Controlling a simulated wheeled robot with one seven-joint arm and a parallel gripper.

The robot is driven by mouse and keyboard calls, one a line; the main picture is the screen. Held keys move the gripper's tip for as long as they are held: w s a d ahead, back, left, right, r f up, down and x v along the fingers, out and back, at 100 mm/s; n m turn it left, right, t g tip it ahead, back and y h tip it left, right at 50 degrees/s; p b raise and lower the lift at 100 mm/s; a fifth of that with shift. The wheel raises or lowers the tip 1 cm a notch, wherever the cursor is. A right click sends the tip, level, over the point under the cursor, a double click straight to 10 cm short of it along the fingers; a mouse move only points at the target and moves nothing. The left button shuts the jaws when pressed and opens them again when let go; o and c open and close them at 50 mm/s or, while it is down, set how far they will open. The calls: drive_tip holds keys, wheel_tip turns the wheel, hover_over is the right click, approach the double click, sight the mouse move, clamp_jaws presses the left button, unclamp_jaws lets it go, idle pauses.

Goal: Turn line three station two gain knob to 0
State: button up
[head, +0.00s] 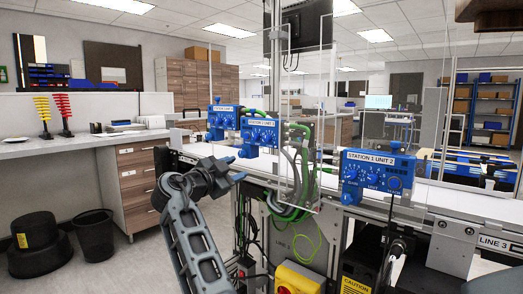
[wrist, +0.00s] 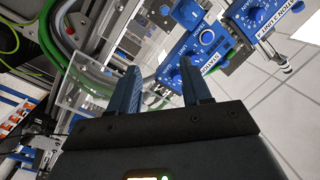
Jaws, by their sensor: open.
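Two blue control boxes, a nearer one (head: 260,130) and a farther one (head: 222,119), stand along the conveyor left of centre in the head view. Their labels are too small to read surely. Another blue box, labelled "Station 1 Unit 2" (head: 376,177), is at right. My gripper (head: 233,169) is open and empty, below and left of the nearer box. In the wrist view, my gripper (wrist: 161,66) points towards a blue box (wrist: 200,42), apart from it; a second box (wrist: 260,14) is at upper right.
Clear upright panels and green and grey cables (head: 300,165) stand right of my gripper. A yellow box (head: 298,279) is low on the conveyor frame. A "Line 3" label (head: 494,242) marks the right side. A drawer cabinet (head: 138,180) and black bin (head: 94,231) are left.

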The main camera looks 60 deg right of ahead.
sight(265, 139)
wheel_tip(265, 139, up, 7)
drive_tip(key=s+d+m+g+y, duration=0.1)
drive_tip(key=s+d+m+g, duration=0.1)
drive_tip(key=m+g, duration=0.25)
drive_tip(key=shift+m+t, duration=0.45)
drive_tip(key=x, duration=0.7)
drive_tip(key=shift+d+r, duration=0.2)
drive_tip(key=shift+c, duration=0.4)
clamp_jaws()
